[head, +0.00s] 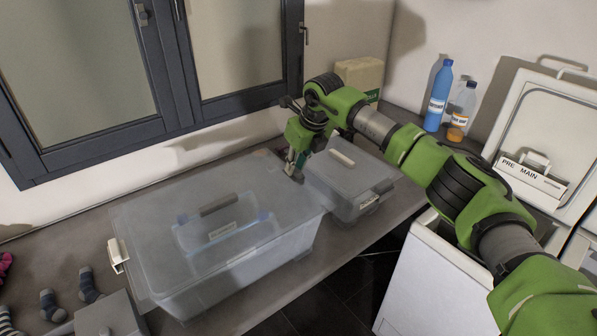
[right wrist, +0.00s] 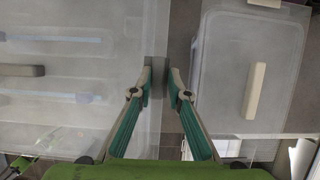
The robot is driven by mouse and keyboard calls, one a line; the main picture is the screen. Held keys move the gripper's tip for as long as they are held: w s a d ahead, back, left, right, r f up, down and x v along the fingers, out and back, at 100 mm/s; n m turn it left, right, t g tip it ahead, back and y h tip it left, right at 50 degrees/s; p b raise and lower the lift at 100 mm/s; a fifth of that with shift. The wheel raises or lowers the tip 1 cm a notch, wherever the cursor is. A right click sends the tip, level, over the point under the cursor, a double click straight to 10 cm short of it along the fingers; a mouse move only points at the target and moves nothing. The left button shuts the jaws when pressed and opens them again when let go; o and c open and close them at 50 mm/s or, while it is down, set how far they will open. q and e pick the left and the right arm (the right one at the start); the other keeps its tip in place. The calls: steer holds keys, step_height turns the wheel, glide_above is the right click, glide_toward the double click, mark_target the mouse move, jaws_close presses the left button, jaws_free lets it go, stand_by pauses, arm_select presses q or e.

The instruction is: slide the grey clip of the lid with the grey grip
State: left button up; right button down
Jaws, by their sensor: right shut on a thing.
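The large clear box has a translucent lid (head: 160,240) with a grey grip (head: 218,204); that grip also shows at the left of the right wrist view (right wrist: 22,71). My right gripper (head: 293,168) is at the lid's right edge, in the gap beside the smaller box. In the right wrist view its fingertips (right wrist: 158,88) are closed on the grey clip (right wrist: 157,68) at that edge. The fingers hide part of the clip. A whitish clip (head: 118,255) sits on the lid's left edge. My left gripper is not in view.
A smaller clear box (head: 345,185) with a cream grip (head: 341,158) stands close on the right. Blue (head: 438,95) and orange (head: 461,112) bottles stand behind. A white toploader (head: 545,130) has its lid up. Socks (head: 88,285) and a grey box (head: 108,315) lie at front left.

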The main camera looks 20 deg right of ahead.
steer(key=shift+a, duration=0.1)
steer(key=shift+w, duration=0.15)
steer(key=c, duration=2)
jaws_free()
steer(key=shift+w, duration=0.1)
steer(key=shift+c, duration=0.2)
steer(key=shift+r, duration=0.1)
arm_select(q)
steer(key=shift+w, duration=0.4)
arm_select(e)
steer(key=v, duration=1.1)
steer(key=shift+s+r, duration=0.25)
steer(key=shift+r, duration=0.05)
